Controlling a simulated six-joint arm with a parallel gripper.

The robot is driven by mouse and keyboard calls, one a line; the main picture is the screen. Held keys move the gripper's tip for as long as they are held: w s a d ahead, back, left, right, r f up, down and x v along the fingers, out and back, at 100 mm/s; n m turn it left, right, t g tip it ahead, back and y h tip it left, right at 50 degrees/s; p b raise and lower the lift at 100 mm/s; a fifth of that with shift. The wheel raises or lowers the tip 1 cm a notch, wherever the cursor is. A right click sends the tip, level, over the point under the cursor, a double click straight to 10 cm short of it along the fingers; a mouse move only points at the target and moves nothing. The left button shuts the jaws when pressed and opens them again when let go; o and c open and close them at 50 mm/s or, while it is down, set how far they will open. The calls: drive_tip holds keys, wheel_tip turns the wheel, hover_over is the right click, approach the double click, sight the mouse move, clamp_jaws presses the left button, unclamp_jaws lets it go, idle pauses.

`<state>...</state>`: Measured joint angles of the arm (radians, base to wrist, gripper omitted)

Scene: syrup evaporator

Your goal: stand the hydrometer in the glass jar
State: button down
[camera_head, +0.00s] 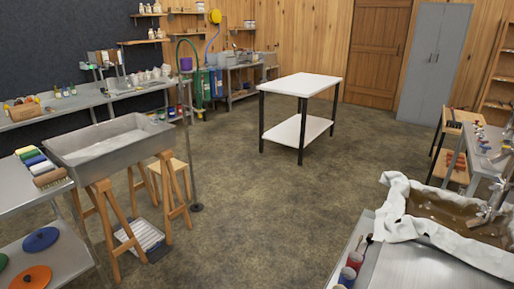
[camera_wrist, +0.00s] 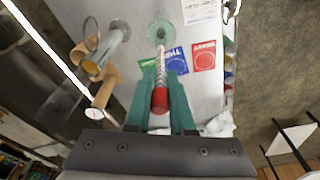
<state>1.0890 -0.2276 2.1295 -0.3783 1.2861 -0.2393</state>
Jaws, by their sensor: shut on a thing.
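My gripper (camera_wrist: 163,66) shows in the wrist view as two green fingers, closed on a slim hydrometer (camera_wrist: 160,98). The hydrometer has a red end towards the camera and a pale, marked length running up between the fingers. Just beyond it, in line with it in the picture, is a round greenish glass shape (camera_wrist: 161,31), which looks like the glass jar. I cannot tell the gap between them or whether the hydrometer's far end is inside it. Neither gripper, hydrometer nor jar can be made out in the head view.
In the wrist view, a grey metal cylinder (camera_wrist: 117,34) and tan wooden pieces (camera_wrist: 104,92) are at left. Blue (camera_wrist: 175,61) and red (camera_wrist: 204,56) cards lie near the fingers. The head view shows a white table (camera_head: 303,85) and open floor (camera_head: 270,200).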

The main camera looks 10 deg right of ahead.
drive_tip(key=shift+f, duration=4.9)
drive_tip(key=c, duration=0.7)
unclamp_jaws()
drive_tip(key=o, duration=0.7)
drive_tip(key=shift+s+a+r, duration=0.1)
drive_tip(key=shift+a+r, duration=0.05)
drive_tip(key=shift+r, duration=1.1)
drive_tip(key=shift+s+a+r, duration=0.1)
drive_tip(key=shift+a+r, duration=0.1)
drive_tip(key=shift+r, duration=1.05)
drive_tip(key=shift+a+r, duration=0.15)
drive_tip(key=shift+r, duration=1.1)
